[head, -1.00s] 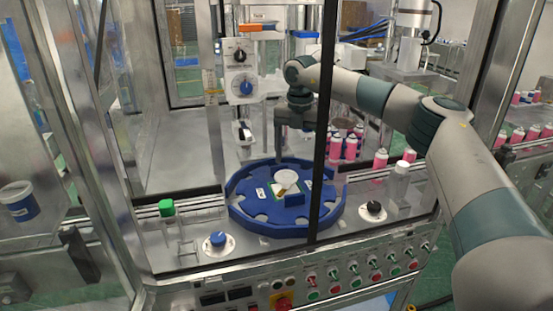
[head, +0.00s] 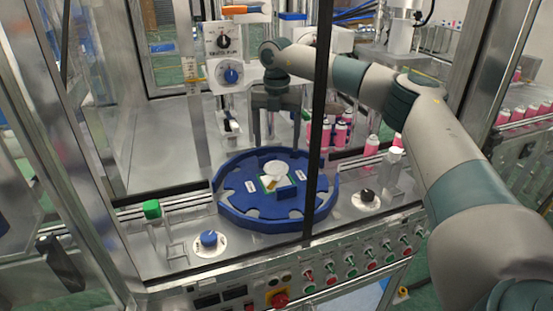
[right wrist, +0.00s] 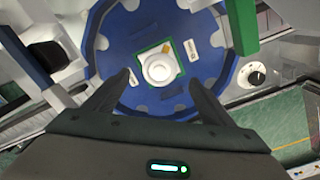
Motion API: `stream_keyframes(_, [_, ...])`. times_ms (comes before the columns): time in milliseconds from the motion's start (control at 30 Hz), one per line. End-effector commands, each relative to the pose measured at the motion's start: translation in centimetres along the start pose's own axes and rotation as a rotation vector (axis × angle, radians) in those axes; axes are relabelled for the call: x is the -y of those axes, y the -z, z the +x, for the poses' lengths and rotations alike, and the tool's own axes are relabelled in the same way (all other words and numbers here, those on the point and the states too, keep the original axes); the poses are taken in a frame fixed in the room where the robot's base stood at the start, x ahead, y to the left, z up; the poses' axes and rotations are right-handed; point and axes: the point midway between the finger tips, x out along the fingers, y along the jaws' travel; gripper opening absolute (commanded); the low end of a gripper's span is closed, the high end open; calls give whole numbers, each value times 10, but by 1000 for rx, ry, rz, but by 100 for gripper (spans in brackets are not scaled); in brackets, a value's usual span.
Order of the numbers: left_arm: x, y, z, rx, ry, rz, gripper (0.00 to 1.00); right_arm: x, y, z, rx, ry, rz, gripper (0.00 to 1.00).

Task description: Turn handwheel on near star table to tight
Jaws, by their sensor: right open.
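The near star table (head: 237,207) is a round blue plate with a notched rim; it also fills the middle of the right wrist view (right wrist: 115,40). At its centre a white round handwheel (head: 275,168) sits on a green-edged square; in the right wrist view the handwheel (right wrist: 160,69) shows from above. My right gripper (head: 276,143) points down above and behind the handwheel, apart from it. Its two dark fingers are spread with nothing between them; in the right wrist view the fingertips (right wrist: 160,80) flank the handwheel's lower side. My left gripper is out of view.
A dark frame post (head: 315,130) crosses in front of the table's right side. A blue knob (head: 208,239), a black knob (head: 367,195) and a green-capped block (head: 152,209) sit around the table. Pink cans (head: 341,134) stand behind at right. A dial unit (head: 231,75) stands behind left.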

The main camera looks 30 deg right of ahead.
Motion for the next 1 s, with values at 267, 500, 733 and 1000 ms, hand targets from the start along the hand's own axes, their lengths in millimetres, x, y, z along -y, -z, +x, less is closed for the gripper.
stream_keyframes(267, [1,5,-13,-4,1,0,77,1,0,26,-1,2,1,77])
stream_keyframes(500, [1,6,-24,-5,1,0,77,1,0,57,-2,3,1,77])
stream_keyframes(733, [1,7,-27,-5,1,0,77,0,0,71,0,1,0,77])
stream_keyframes(1000, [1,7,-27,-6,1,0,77,0,0,71,0,0,0,72])
